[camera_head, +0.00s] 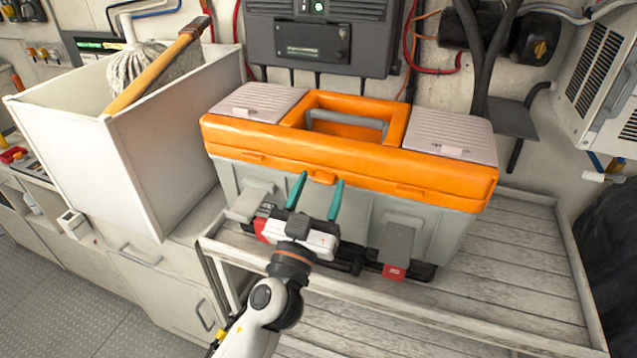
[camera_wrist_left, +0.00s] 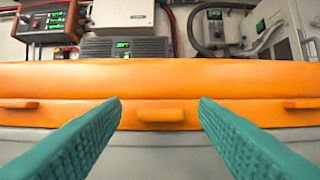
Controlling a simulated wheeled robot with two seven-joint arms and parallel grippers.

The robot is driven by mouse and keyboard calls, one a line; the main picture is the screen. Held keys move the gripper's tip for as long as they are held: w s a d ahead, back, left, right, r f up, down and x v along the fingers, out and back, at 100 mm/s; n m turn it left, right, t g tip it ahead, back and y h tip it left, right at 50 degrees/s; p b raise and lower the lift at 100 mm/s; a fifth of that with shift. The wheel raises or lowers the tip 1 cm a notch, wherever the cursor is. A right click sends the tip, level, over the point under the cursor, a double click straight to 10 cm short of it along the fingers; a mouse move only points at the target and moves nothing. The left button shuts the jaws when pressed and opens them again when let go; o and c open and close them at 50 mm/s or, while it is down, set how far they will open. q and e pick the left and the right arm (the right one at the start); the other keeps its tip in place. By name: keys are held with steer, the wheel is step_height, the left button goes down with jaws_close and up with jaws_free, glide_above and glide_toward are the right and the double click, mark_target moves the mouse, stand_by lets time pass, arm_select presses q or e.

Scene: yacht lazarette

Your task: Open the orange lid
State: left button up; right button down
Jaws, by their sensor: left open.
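The orange lid (camera_head: 345,160) is shut on a grey toolbox (camera_head: 362,215) standing on a wooden bench. Grey latches hang at the toolbox front. A small orange tab sticks out at the middle of the lid's front edge. My left gripper (camera_head: 319,195) is open in front of the toolbox, its teal fingers pointing at the lid's front edge. In the left wrist view the orange lid (camera_wrist_left: 230,80) spans the picture, and its front tab (camera_wrist_left: 160,116) sits between the two open fingertips (camera_wrist_left: 160,106). The fingers hold nothing. My right gripper is not in view.
A white open bin (camera_head: 150,160) with a mop and a wooden-handled tool stands left of the toolbox. The wooden bench (camera_head: 530,270) has free room at right, within a raised rim. A dark wall unit (camera_head: 320,42) is behind the toolbox.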

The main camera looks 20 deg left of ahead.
arm_select(q)
steer(key=shift+c, duration=0.2)
jaws_close()
steer(key=shift+r, duration=0.15)
